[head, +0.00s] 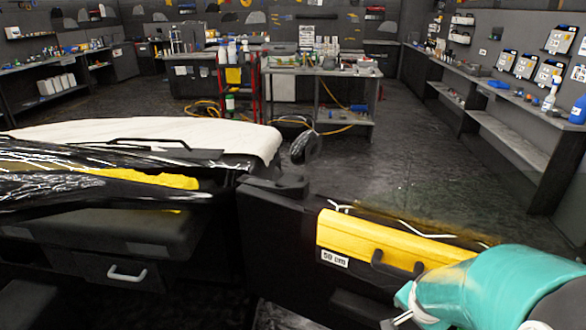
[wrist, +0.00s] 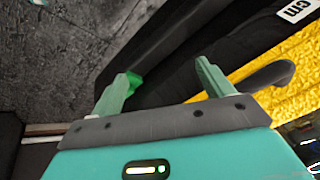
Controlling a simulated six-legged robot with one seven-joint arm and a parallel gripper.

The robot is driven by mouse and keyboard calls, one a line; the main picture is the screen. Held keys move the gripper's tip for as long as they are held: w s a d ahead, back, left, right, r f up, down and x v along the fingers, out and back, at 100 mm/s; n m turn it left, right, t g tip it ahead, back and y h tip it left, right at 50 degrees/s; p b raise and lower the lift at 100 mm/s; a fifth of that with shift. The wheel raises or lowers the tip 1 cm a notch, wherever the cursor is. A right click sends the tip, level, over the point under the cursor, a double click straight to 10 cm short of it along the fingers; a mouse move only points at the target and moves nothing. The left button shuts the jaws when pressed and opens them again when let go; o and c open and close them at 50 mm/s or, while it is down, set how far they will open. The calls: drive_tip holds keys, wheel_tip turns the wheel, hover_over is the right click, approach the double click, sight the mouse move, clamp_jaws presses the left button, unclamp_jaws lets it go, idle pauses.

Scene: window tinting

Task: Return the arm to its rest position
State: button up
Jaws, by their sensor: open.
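My gripper (wrist: 163,76) is open in the wrist view, with its two green fingers apart and nothing held between them. In the head view my gripper (head: 400,309) shows at the lower right, at the end of my teal arm, partly cut off by the bottom edge. It is close to a yellow case (head: 345,236) with a black handle and a "50 cm" label. In the wrist view the yellow case (wrist: 295,62) fills the upper right, beside the right finger. I cannot tell whether the gripper touches it.
A vehicle part under a white cover (head: 235,141) and black film lies at the left. A red cart (head: 241,95) and a cluttered workbench (head: 320,72) stand at the back. Shelves (head: 505,135) line the right wall. The dark floor (head: 400,150) in the middle is clear.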

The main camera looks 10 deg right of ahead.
drive_tip(key=s+a+r+n+y, duration=0.1)
drive_tip(key=s+a+r+n, duration=0.3)
drive_tip(key=a+r+n, duration=0.2)
drive_tip(key=s+a+r+n+t+y, duration=0.1)
drive_tip(key=s+a+r+n, duration=0.3)
drive_tip(key=a+r, duration=0.7)
drive_tip(key=r+n, duration=0.1)
drive_tip(key=n, duration=0.1)
drive_tip(key=shift+a+r+n+t, duration=0.25)
drive_tip(key=shift+a+n+t, duration=0.05)
drive_tip(key=shift+n, duration=0.1)
